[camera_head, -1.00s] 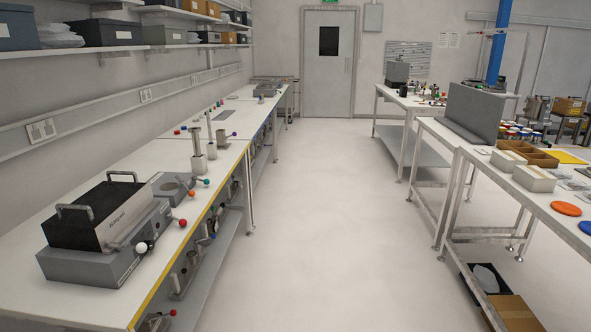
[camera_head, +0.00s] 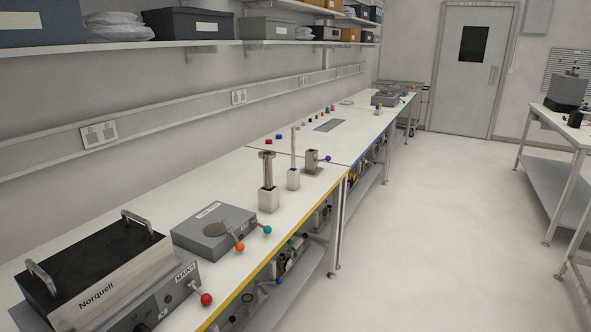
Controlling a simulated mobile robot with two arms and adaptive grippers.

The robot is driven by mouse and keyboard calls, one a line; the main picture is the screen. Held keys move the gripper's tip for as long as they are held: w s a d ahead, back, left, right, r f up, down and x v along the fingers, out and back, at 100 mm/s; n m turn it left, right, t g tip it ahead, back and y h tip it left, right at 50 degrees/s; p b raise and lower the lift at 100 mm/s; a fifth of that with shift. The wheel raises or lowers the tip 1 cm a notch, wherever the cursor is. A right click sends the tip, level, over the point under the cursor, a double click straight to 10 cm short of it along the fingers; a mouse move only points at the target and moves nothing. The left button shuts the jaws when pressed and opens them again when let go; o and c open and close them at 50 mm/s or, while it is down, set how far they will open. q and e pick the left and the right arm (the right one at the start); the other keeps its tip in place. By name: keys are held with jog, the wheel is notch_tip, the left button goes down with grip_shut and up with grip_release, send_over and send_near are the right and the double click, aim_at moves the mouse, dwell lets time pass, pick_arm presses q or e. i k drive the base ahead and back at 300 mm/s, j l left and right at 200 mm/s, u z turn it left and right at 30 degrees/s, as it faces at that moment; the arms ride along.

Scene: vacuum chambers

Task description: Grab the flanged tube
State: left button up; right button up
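A grey metal tube with a wider flange at its top (camera_head: 267,168) stands upright on the left bench, its lower end in a pale square block (camera_head: 268,199). It looks like the flanged tube. Beside it, a thinner pale post (camera_head: 293,150) stands in a smaller block (camera_head: 293,179). Neither of my grippers is in view.
The long white bench (camera_head: 140,220) runs along the left wall. A Norqueil box with handles (camera_head: 95,285) and a grey unit with ball-ended levers (camera_head: 212,232) stand nearer. A small metal fitting (camera_head: 312,160) stands beyond. The floor (camera_head: 430,220) is clear on the right.

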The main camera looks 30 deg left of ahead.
aim_at(267, 156)
jog(key=i+l+u, duration=0.1)
jog(key=i+u, duration=0.3)
jog(key=i, duration=0.2)
jog(key=i+l+u, duration=0.4)
jog(key=i, duration=0.15)
jog(key=i+l+u, duration=0.35)
jog(key=i+l, duration=0.05)
jog(key=i, duration=0.1)
